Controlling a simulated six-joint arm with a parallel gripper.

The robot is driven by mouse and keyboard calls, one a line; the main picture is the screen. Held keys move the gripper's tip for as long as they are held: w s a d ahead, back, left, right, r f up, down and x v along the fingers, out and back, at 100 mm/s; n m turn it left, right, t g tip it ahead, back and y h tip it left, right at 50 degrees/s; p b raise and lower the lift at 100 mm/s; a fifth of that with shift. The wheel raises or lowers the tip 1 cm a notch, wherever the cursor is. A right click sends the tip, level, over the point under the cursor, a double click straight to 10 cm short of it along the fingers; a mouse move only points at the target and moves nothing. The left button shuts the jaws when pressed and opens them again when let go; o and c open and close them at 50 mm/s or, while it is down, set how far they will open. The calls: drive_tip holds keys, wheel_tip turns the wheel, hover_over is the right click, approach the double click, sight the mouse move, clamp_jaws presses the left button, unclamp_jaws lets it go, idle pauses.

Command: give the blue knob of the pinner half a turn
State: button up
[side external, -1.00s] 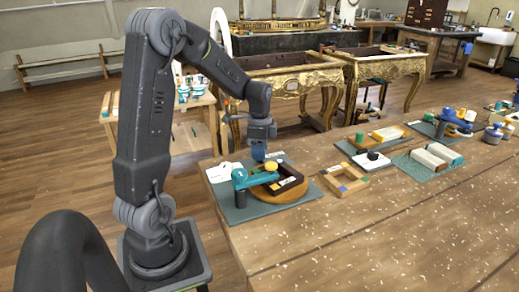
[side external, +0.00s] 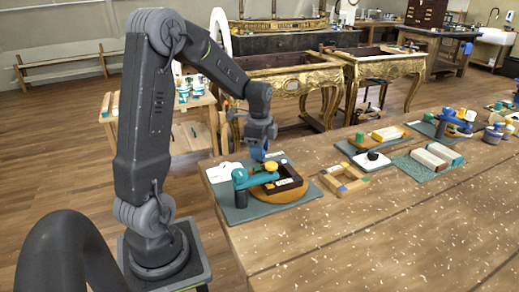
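The device that I take for the pinner stands on a blue-grey base plate (side external: 229,205) at the table's left end. It has a dark post (side external: 241,194), a teal arm (side external: 262,179) and a yellow knob (side external: 271,167). A dark frame (side external: 289,186) lies on its round wooden disc (side external: 297,197). My gripper (side external: 258,157) points down just behind the yellow knob. A blue part shows at its fingertips; I cannot tell whether this is the blue knob or the fingers themselves. The finger gap is too small to see.
A small wooden frame (side external: 344,181) with coloured corners lies to the right. Beyond it are a black knob on a white plate (side external: 371,161), a green mat (side external: 412,167) with blocks, and another blue-armed device (side external: 455,121). The table's front right is bare apart from pale chips.

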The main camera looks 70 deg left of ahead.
drive_tip(key=o, duration=0.4)
wheel_tip(320, 180, up, 14)
drive_tip(key=shift+f, duration=0.1)
idle(0.5)
drive_tip(key=s+d+n+t, duration=0.2)
drive_tip(key=s+d+n, duration=0.1)
drive_tip(key=d, duration=0.5)
drive_tip(key=s+d+f+n+t, duration=0.1)
drive_tip(key=s+d+n, duration=0.2)
drive_tip(key=s+d, duration=0.2)
drive_tip(key=s+d+n+t, duration=0.2)
drive_tip(key=s+d+n, duration=0.1)
drive_tip(key=d, duration=0.7)
drive_tip(key=shift+s+d+f+t, duration=0.25)
drive_tip(key=shift+s+d+t, duration=0.1)
drive_tip(key=shift+s, duration=0.15)
